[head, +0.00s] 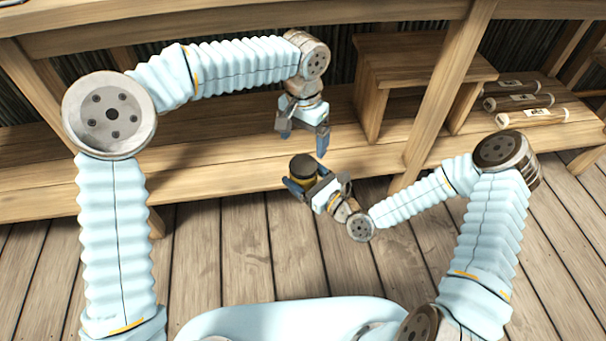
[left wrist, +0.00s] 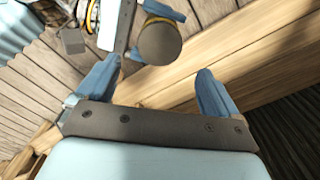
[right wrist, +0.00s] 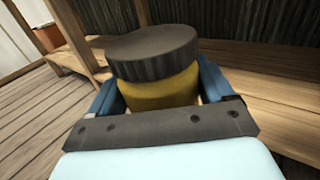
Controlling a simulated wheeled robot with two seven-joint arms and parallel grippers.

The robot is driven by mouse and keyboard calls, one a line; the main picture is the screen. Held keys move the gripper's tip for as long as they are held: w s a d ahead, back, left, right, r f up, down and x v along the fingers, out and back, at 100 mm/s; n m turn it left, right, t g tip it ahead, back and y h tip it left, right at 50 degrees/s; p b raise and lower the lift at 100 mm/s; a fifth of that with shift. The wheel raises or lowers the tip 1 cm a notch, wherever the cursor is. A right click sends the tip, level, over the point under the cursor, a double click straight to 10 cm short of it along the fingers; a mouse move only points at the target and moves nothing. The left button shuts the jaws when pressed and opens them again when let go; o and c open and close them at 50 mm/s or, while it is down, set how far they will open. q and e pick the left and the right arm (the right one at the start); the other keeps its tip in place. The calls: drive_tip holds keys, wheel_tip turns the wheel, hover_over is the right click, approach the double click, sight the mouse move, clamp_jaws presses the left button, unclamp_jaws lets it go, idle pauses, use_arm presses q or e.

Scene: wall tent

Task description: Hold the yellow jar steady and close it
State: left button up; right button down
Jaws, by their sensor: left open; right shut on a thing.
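The yellow jar (head: 300,180) is held by my right gripper (head: 304,188), whose blue fingers close on its sides. A dark grey ribbed lid (right wrist: 152,52) sits on top of the yellow body (right wrist: 158,90) in the right wrist view. The lid looks slightly tilted; I cannot tell how tightly it sits. In the left wrist view the lid's top (left wrist: 159,43) shows beyond the fingers. My left gripper (head: 304,143) is open and empty, above and behind the jar, with its fingers pointing down. It also shows open in the left wrist view (left wrist: 160,85), apart from the lid.
A long wooden bench (head: 210,135) runs behind the jar. A wooden stool-like stand (head: 425,60) and a slanted post (head: 447,100) stand to the right. Several rolled scrolls (head: 518,102) lie at the right. The plank floor (head: 235,250) in front is clear.

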sight(303, 164)
use_arm(q)
drive_tip(key=shift+f, duration=0.1)
drive_tip(key=shift+f, duration=3.95)
drive_tip(key=shift+c, duration=0.3)
drive_tip(key=c, duration=1)
drive_tip(key=o, duration=1.2)
drive_tip(key=shift+c, duration=0.2)
drive_tip(key=shift+r, duration=0.1)
wheel_tip(303, 164, up, 12)
